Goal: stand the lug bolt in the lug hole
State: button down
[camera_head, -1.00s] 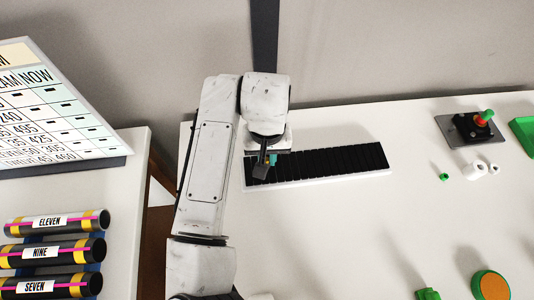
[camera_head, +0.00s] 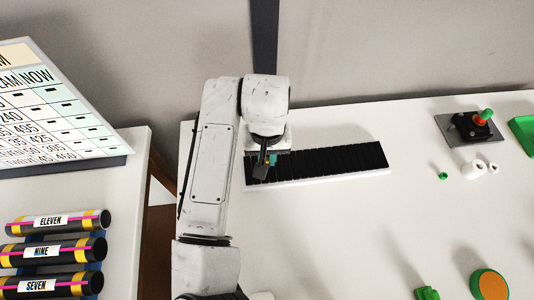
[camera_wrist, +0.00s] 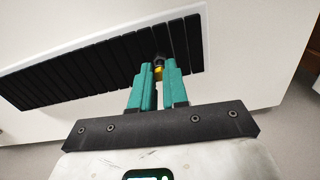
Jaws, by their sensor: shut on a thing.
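My gripper (camera_wrist: 158,68) has teal fingers, close together around a small dark piece with a yellow band (camera_wrist: 158,72). This piece is probably the lug bolt; most of it is hidden by the fingers. In the head view my gripper (camera_head: 268,161) hangs over the left end of a black slatted strip on a white base (camera_head: 330,164). In the wrist view the fingertips overlap the strip (camera_wrist: 100,66) near one end; I cannot tell whether the held piece touches it. I cannot make out a lug hole in either view.
A dark plate with a black block and a red-green handle (camera_head: 484,118) stands at the back right. Near it are white rings (camera_head: 474,169), a small green ring (camera_head: 442,176) and a green tray (camera_head: 524,132). An orange-topped round piece (camera_head: 490,285) is front right. The table's middle is clear.

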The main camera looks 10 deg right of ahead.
aim_at(267, 160)
jog(key=shift+f, duration=0.5)
dwell(0.4)
jog(key=c, duration=1.1)
grip_release()
jog(key=shift+o, duration=0.2)
notch_tip(267, 160, up, 11)
jog(key=b, duration=0.1)
jog(key=shift+b, duration=0.35)
jog(key=shift+s+f, duration=0.1)
jog(key=shift+f, duration=0.05)
